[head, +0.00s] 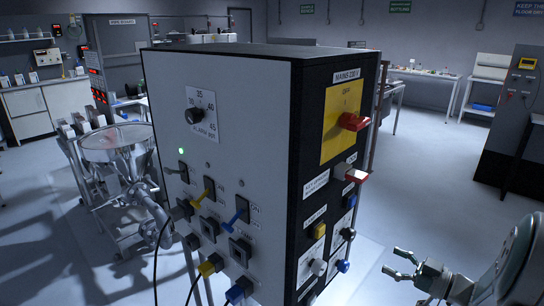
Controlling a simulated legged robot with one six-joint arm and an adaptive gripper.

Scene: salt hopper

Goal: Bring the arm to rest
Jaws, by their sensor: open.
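My gripper (401,264) is at the lower right of the head view, to the right of a tall control cabinet (240,85). Its two fingers are apart and point left toward the cabinet's side. Nothing shows between them. My arm runs from the gripper to the right edge of the picture, partly cut off by the frame. The gripper appears apart from the cabinet.
The cabinet carries a dial (194,115), a lit green lamp (181,151), a red rotary switch (353,121) on a yellow plate, levers and plugs. A steel hopper (113,143) stands left. A dark console (516,100) stands right. Open floor (430,190) lies between.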

